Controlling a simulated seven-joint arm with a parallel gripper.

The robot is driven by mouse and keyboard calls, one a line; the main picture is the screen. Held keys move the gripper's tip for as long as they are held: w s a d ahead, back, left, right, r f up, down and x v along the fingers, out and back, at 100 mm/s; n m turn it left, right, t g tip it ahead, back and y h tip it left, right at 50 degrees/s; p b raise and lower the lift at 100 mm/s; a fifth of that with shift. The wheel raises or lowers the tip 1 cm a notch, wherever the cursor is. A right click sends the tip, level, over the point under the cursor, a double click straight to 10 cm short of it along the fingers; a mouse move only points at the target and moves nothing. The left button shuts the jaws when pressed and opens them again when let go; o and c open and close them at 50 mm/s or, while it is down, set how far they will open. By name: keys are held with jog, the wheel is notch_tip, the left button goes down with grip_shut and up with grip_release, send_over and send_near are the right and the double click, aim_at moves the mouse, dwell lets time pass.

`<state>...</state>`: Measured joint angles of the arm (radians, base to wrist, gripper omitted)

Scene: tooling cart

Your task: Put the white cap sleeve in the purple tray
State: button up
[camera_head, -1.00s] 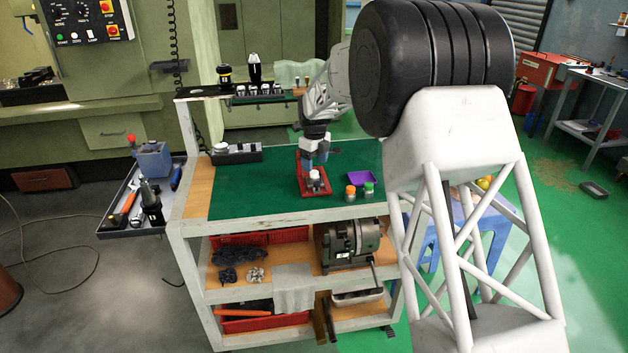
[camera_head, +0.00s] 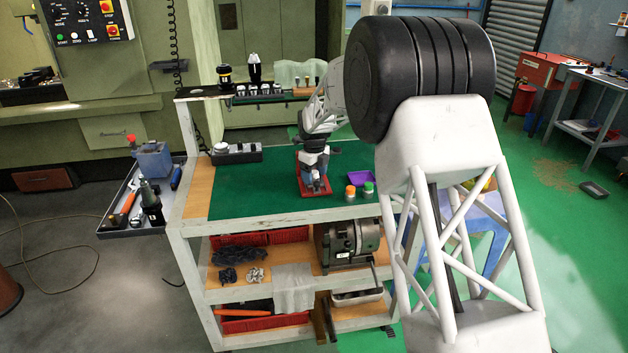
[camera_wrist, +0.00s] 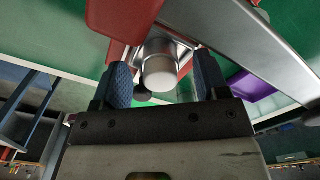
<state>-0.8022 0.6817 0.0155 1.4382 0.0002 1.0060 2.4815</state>
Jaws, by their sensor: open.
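The white cap sleeve (camera_wrist: 160,72) shows in the wrist view as a short pale cylinder at a metal block, between my two blue-padded fingers. My gripper (camera_head: 316,182) is open; in the wrist view its fingers (camera_wrist: 163,78) stand apart on either side of the sleeve, with gaps visible, so it is not gripped. In the head view my gripper covers the sleeve, above the red fixture base (camera_head: 303,187). The purple tray (camera_head: 361,177) lies to the right of the fixture on the green mat; its edge also shows in the wrist view (camera_wrist: 238,88).
An orange-capped bottle (camera_head: 350,193) and a green-capped bottle (camera_head: 368,189) stand in front of the tray. A dark block with round parts (camera_head: 236,154) lies at the mat's back left. A raised shelf (camera_head: 270,96) runs along the cart's back. The mat's left part is clear.

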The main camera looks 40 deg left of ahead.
jog(key=c, duration=1.1)
jog(key=shift+r, duration=0.2)
jog(key=shift+r, duration=1.4)
jog(key=shift+s+d+r, duration=0.15)
jog(key=shift+r, duration=0.1)
jog(key=s+d, duration=0.3)
jog(key=s+d+r, duration=0.1)
jog(key=s+d, duration=0.7)
jog(key=shift+r, duration=0.15)
